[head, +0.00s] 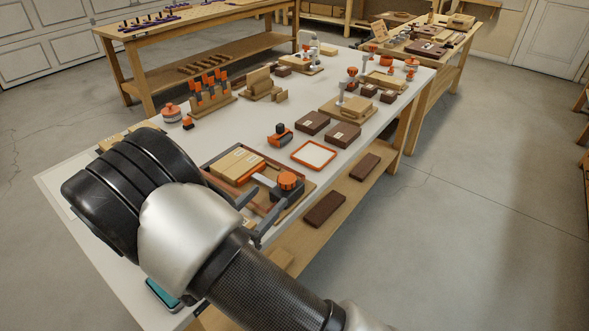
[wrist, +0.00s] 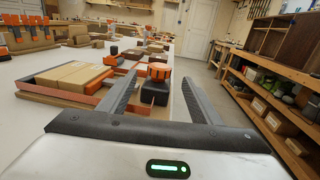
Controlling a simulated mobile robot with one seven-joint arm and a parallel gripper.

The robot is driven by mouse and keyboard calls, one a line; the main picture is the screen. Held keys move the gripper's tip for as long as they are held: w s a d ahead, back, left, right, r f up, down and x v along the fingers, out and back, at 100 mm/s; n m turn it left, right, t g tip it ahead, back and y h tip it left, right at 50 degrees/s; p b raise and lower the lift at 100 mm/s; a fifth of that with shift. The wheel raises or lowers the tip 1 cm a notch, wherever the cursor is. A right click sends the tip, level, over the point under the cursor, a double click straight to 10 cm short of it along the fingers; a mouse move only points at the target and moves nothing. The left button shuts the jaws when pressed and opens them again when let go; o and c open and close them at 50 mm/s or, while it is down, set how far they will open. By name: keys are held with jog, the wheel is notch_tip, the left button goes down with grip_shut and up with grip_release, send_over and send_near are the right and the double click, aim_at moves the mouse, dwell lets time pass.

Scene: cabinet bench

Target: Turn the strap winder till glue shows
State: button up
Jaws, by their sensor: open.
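The strap winder is an orange ribbed knob (head: 287,180) on a dark block, at the near right end of a framed tray. It also shows in the wrist view (wrist: 158,71), in line with the gap between my fingers. A grey strap or bar runs from it toward the light wooden boards (head: 237,163) held in the tray. My gripper (head: 270,197) is open and empty, its fingertips close to the winder's near side. I cannot tell whether they touch it. No glue can be made out on the boards.
The tray (wrist: 60,94) sits near the bench's right edge. Beyond it are an orange-and-dark tool (head: 280,134), an orange square frame (head: 314,154) and dark boxes (head: 313,122). A rack of orange-handled tools (head: 212,92) stands farther back. Bare white bench lies between them.

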aim_at(287, 182)
jog(key=b+x, duration=0.1)
jog(key=x, duration=1.3)
jog(key=shift+w, duration=0.15)
jog(key=c, duration=1)
jog(key=m+g+h, duration=0.1)
jog(key=m+g+h+b, duration=0.1)
jog(key=h, duration=0.1)
jog(key=shift+s+d+m, duration=0.2)
jog(key=shift+d+m, duration=0.1)
jog(key=shift+d, duration=0.05)
jog(key=shift+c, duration=0.2)
jog(key=shift+s+d+m+g+h, duration=0.15)
jog(key=shift+m+g+h, duration=0.2)
jog(key=shift+g, duration=0.25)
jog(key=o, duration=1)
jog(key=shift+o, duration=0.2)
